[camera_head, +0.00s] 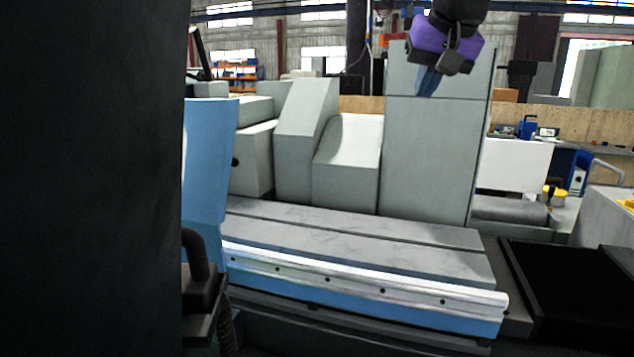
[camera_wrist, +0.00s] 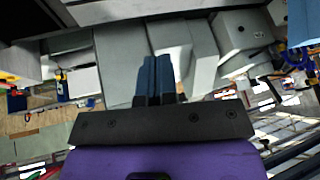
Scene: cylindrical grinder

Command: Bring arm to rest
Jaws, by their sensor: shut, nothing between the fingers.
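My gripper (camera_head: 428,82) hangs at the top of the head view, with a purple body and blue fingers pointing down. It is in front of the tall grey housing of the cylindrical grinder (camera_head: 425,160). In the wrist view the blue fingers (camera_wrist: 157,62) are together and hold nothing. The grinder's grey table (camera_head: 350,238) with its blue front edge lies well below the gripper. The gripper appears clear of the machine, though its distance from the housing is hard to tell.
A blue panel (camera_head: 208,165) stands at the left of the machine. A black recessed area (camera_head: 570,290) lies at the right. A workbench with small tools and a blue container (camera_head: 527,127) is at the back right. The grinder table is bare, with open space above it.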

